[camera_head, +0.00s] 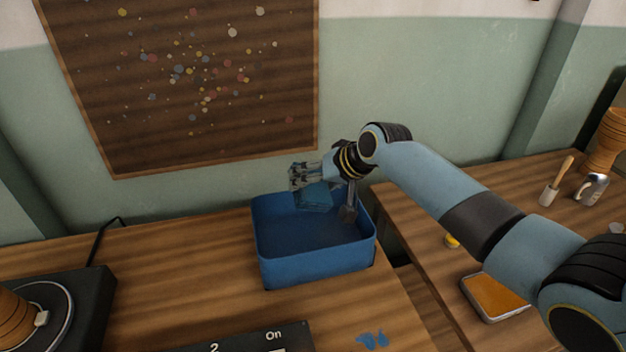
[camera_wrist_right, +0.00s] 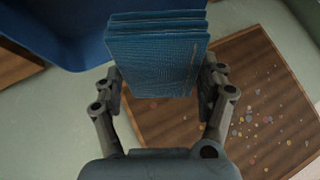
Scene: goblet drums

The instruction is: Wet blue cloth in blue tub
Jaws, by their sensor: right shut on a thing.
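The blue tub (camera_head: 318,270) stands on the wooden bench, below the spotted board. Its near wall and inside show in the head view, and part of it also shows in the right wrist view (camera_wrist_right: 75,38). My right gripper (camera_head: 308,180) reaches over the tub's back part from the right. It is shut on the folded blue cloth (camera_wrist_right: 157,60), which sits between both fingers in the right wrist view. In the head view the cloth (camera_head: 315,199) hangs under the fingers at the tub's back rim. I cannot tell whether it touches the tub. My left gripper is not in view.
A dark turntable (camera_head: 60,310) with a wooden drum is at the left. A dark panel marked "On" (camera_head: 250,340) and a blue paint mark (camera_head: 372,340) lie in front of the tub. A tray (camera_head: 495,297), a brush (camera_head: 555,182) and a metal mug (camera_head: 591,190) are on the right bench.

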